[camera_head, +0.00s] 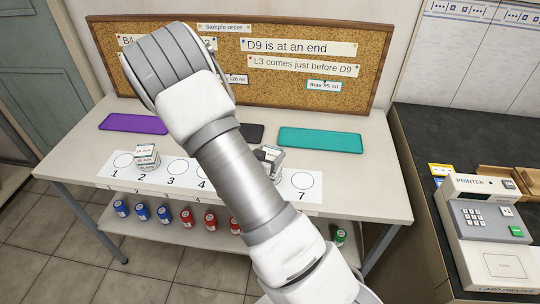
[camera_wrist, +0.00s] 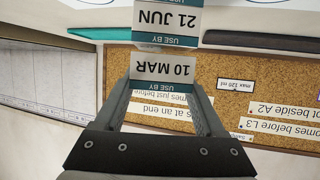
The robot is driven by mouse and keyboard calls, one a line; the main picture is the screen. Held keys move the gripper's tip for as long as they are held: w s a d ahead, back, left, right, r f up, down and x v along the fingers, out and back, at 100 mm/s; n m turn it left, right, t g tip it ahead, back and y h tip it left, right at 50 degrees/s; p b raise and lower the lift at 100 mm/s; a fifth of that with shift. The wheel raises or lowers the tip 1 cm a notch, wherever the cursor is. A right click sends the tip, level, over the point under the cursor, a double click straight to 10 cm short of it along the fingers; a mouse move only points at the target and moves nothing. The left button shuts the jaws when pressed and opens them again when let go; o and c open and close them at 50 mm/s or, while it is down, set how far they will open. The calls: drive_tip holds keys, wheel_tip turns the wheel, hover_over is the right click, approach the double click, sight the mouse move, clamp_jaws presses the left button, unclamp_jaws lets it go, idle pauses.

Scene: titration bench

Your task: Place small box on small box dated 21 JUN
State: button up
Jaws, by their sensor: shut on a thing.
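In the wrist view my gripper (camera_wrist: 160,98) is shut on a small white box with a teal "USE BY" band, marked 10 MAR (camera_wrist: 160,70). The small box marked 21 JUN (camera_wrist: 167,18) shows right beside it toward the top edge of this upside-down view, so the held box is above it. I cannot tell whether the two touch. In the head view my arm hides most of the gripper. Only a small grey-and-white part of the gripper and box area (camera_head: 270,156) shows right of the arm.
Small labelled boxes (camera_head: 147,158) stand near circle 2. Teal (camera_head: 320,140) and purple (camera_head: 133,124) mats lie before the corkboard (camera_head: 375,40). Circle 7 (camera_head: 303,181) is free. A printer (camera_head: 490,215) stands at right.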

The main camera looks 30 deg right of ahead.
drive_tip(key=shift+f, duration=0.25)
drive_tip(key=shift+f, duration=0.15)
drive_tip(key=o, duration=1.3)
drive_tip(key=shift+o, duration=0.2)
